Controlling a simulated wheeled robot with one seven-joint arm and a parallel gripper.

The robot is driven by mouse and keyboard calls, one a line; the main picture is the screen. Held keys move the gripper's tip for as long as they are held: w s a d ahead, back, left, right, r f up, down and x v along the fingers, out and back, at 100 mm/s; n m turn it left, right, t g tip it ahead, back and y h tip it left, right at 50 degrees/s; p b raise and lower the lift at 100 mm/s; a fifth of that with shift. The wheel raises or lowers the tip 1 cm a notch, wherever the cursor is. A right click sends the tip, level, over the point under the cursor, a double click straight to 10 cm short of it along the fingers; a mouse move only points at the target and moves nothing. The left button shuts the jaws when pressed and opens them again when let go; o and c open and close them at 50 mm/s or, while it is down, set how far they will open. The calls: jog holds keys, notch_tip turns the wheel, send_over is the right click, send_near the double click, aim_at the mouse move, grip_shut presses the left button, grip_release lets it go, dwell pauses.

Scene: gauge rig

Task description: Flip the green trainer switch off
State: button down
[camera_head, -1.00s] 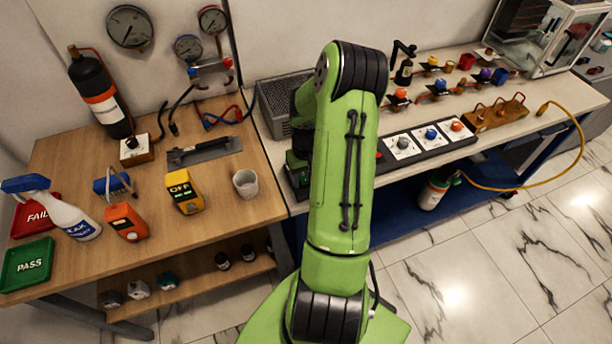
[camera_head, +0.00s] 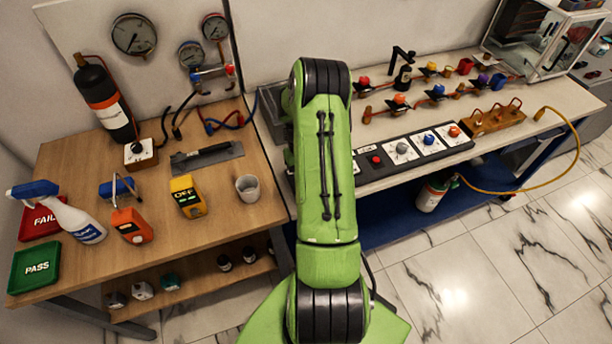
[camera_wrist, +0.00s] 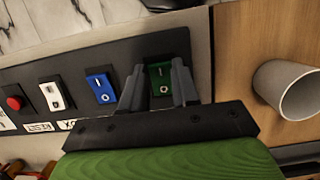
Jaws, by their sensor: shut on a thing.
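The green trainer switch (camera_wrist: 161,82) is a rocker marked I and O on a black panel (camera_wrist: 75,65) in the wrist view. My gripper (camera_wrist: 157,78) is shut on it, with one finger on each side of the rocker. Which end of the rocker is pressed in, I cannot tell. In the head view my green arm hides the switch and my gripper.
A blue switch (camera_wrist: 101,88), a white switch (camera_wrist: 51,95) and a red button (camera_wrist: 14,103) sit on the same panel. A grey cup (camera_wrist: 290,88) stands on the wooden table (camera_wrist: 235,55) to the right. Several dials and fittings stand along the bench (camera_head: 375,125).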

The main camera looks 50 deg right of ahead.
jog(key=c, duration=0.8)
grip_release()
jog(key=shift+c, duration=0.2)
jog(key=p+v, duration=0.1)
jog(key=v, duration=1.4)
jog(key=shift+r, duration=0.4)
